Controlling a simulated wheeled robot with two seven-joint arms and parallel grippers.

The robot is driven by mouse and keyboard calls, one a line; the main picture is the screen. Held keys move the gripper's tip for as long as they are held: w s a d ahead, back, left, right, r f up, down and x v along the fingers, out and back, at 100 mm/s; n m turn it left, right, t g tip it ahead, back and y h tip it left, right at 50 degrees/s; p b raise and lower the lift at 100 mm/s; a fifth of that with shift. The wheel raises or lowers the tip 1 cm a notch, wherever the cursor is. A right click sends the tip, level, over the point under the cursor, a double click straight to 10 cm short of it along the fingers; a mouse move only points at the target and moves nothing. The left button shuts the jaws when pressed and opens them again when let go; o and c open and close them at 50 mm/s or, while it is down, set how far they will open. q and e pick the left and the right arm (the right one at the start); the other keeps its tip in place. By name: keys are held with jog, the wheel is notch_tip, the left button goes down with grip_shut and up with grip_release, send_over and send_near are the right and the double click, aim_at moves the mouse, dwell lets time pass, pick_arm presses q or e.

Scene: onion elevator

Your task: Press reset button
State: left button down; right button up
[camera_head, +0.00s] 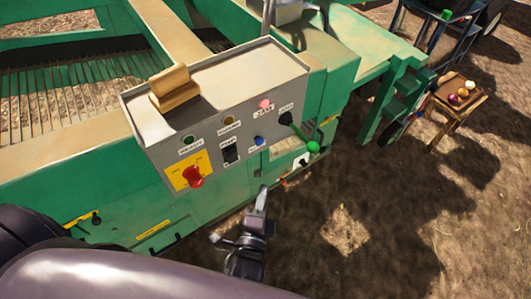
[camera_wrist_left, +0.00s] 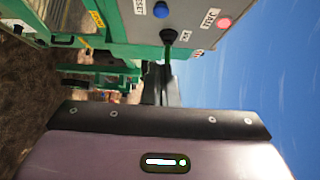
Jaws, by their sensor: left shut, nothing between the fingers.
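The blue reset button (camera_head: 259,141) is on the lower right part of the grey control box front. It also shows in the left wrist view (camera_wrist_left: 161,10), beside its RESET label. My left gripper (camera_head: 262,192) is shut and empty. In the head view it shows below the blue button, apart from it. In the left wrist view its dark fingers (camera_wrist_left: 163,88) point toward the panel, under the lever base, and do not visibly touch the button. My right gripper is in neither view.
The control box (camera_head: 215,85) also carries a pink lit JAM lamp (camera_head: 265,104), a red knob (camera_head: 195,178), a black switch (camera_head: 230,154) and a green-knobbed lever (camera_head: 313,147) close to the button. A wooden brush (camera_head: 174,90) lies on top. Bare soil is below.

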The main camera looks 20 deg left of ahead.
pick_arm(q)
jog(key=p, duration=0.2)
send_near(259, 140)
jog(key=w+d, duration=0.4)
jog(key=w+a, duration=0.1)
jog(key=w+a+f+p, duration=0.1)
jog(key=a, duration=0.1)
jog(key=shift+w+a+f, duration=0.1)
jog(key=shift+w+a, duration=0.1)
jog(key=shift+w, duration=0.1)
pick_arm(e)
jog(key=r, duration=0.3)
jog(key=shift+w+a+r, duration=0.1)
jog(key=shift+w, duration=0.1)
